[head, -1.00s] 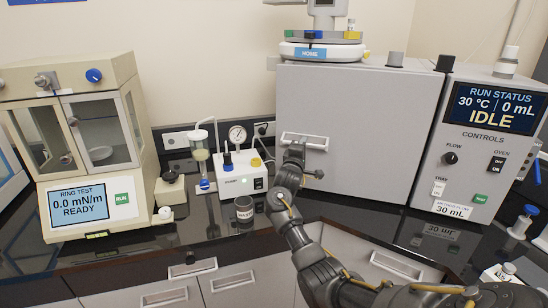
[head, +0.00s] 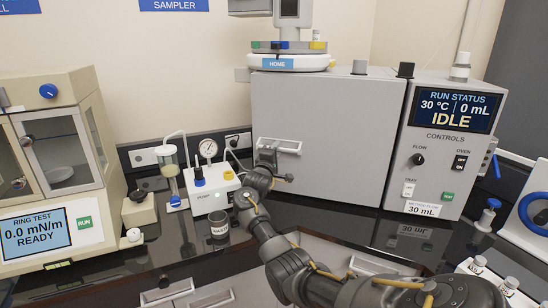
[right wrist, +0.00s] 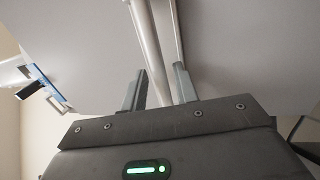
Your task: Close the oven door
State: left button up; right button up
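The oven door (head: 330,110) is a plain grey front panel on the box at centre right in the head view. It looks flush with the box, with no gap that I can make out. Its pale bar handle (head: 290,147) is at the lower left of the panel. My right gripper (head: 268,150) is at the left part of this handle. In the right wrist view, the handle bar (right wrist: 146,35) runs between the two separated fingers of the right gripper (right wrist: 162,85), nearer the left finger, with space beside it. My left gripper is out of view.
The control unit (head: 440,150) stands right of the oven, its screen reading IDLE. A white pump (head: 213,190) and a small jar (head: 219,224) are left of my right arm. The ring test cabinet (head: 55,170) is at far left. A turntable (head: 290,60) sits on top.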

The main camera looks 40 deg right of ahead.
jog(key=b+v, duration=0.1)
jog(key=v, duration=0.9)
jog(key=shift+s, duration=0.15)
jog(key=shift+f, duration=0.1)
